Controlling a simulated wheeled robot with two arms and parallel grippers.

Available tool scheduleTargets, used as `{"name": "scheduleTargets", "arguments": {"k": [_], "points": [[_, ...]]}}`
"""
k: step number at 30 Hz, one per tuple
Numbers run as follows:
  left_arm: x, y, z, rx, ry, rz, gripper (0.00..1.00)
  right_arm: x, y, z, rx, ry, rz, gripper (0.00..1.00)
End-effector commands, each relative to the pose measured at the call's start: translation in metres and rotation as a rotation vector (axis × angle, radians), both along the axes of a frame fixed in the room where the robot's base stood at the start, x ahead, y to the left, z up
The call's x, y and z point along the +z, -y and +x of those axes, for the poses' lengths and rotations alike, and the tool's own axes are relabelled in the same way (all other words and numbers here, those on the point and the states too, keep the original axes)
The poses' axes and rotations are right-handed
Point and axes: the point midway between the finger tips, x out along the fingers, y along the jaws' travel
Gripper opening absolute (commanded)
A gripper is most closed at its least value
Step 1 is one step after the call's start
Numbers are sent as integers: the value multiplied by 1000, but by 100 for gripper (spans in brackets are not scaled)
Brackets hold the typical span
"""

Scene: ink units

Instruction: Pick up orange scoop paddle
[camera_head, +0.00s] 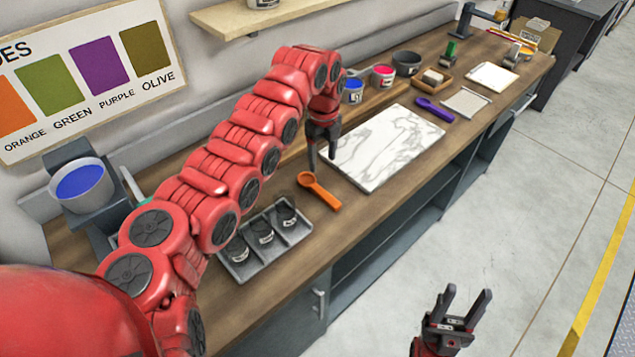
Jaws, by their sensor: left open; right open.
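The orange scoop paddle (318,189) lies on the wooden bench top, between the marble slab and a grey tray. Its round end is toward the upper left and its handle points to the lower right. My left gripper (321,165) is open and empty, its fingers pointing down just above and beyond the scoop's round end, close to the slab's left corner. I cannot tell whether a fingertip touches anything. My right gripper (468,308) is open and empty, out over the floor in front of the bench.
The marble slab (385,146) lies right of the scoop. A grey tray (262,240) with several dark jars is to its left. A purple scoop (434,110), ink tubs (382,76) and white plates stand further right. A tub of blue ink (82,184) is at the left.

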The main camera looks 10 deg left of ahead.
Motion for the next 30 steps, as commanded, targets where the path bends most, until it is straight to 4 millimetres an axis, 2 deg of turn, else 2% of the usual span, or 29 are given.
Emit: {"name": "scheduleTargets", "arguments": {"k": [1,6,9,14,20,21,24,30], "points": [[-6,-1,-1,2,-6,0,65,12,0,0,0,0,0,50],[-44,0,-2,-1,-6,0,65,26,0,0,0,0,0,50],[-58,0,1,-1,2,1,65,30,0,0,0,0,0,50],[-68,0,0,0,1,1,65,35,0,0,0,1,0,50],[-95,-3,-6,-1,-5,1,65,62,0,0,0,0,0,50],[-104,-2,-4,-2,0,0,65,57,0,0,0,1,0,50],[-114,-2,-4,0,1,-1,65,58,0,0,0,0,0,50],[-120,-4,-4,1,2,1,65,58,0,0,0,0,0,50]]}}
